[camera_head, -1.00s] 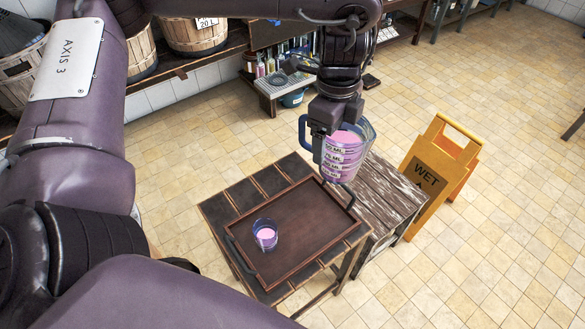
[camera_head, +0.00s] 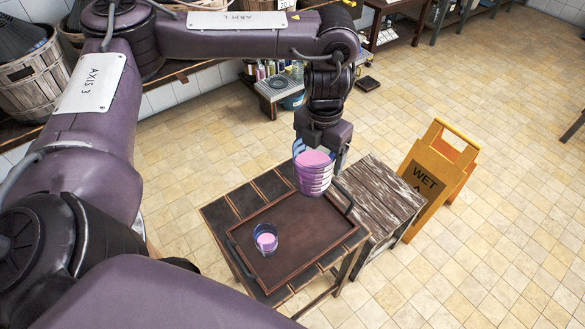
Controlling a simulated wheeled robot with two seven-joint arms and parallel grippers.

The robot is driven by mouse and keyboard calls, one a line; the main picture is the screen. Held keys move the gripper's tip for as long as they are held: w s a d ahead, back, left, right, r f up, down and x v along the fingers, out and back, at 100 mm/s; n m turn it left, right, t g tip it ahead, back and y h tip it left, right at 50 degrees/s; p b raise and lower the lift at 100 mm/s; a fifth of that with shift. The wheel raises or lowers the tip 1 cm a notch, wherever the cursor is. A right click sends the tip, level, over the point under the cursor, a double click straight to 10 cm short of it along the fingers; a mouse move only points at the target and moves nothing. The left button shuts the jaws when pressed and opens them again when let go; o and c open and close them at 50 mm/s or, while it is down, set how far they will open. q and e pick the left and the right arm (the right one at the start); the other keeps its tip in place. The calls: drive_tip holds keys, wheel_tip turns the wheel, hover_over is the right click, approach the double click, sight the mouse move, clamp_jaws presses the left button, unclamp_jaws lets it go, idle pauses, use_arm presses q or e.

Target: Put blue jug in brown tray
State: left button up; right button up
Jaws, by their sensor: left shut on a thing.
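The blue jug (camera_head: 314,172) is a clear measuring jug with a blue rim, filled with pink liquid. It is upright at the far right part of the brown tray (camera_head: 302,268); I cannot tell whether its base touches the tray. My left gripper (camera_head: 322,143) is shut on the jug from above and behind; the fingers and the jug's handle are mostly hidden. The tray lies on a dark slatted table (camera_head: 217,211). A small blue-rimmed cup (camera_head: 265,239) with pink liquid stands in the tray's left part. My right gripper is not in view.
A weathered wooden crate or stand (camera_head: 378,195) adjoins the table on the right. A yellow wet-floor sign (camera_head: 436,170) stands beyond it. A low bench with bottles (camera_head: 272,88) and shelved baskets (camera_head: 33,75) are at the back. The tray's middle is clear.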

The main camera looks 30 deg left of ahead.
use_arm(q)
drive_tip(key=m, duration=0.2)
drive_tip(key=shift+a+f+m, duration=0.25)
drive_tip(key=shift+f+m, duration=0.15)
drive_tip(key=shift+f, duration=0.15)
wheel_tip(320, 180, down, 20)
drive_tip(key=b, duration=0.6)
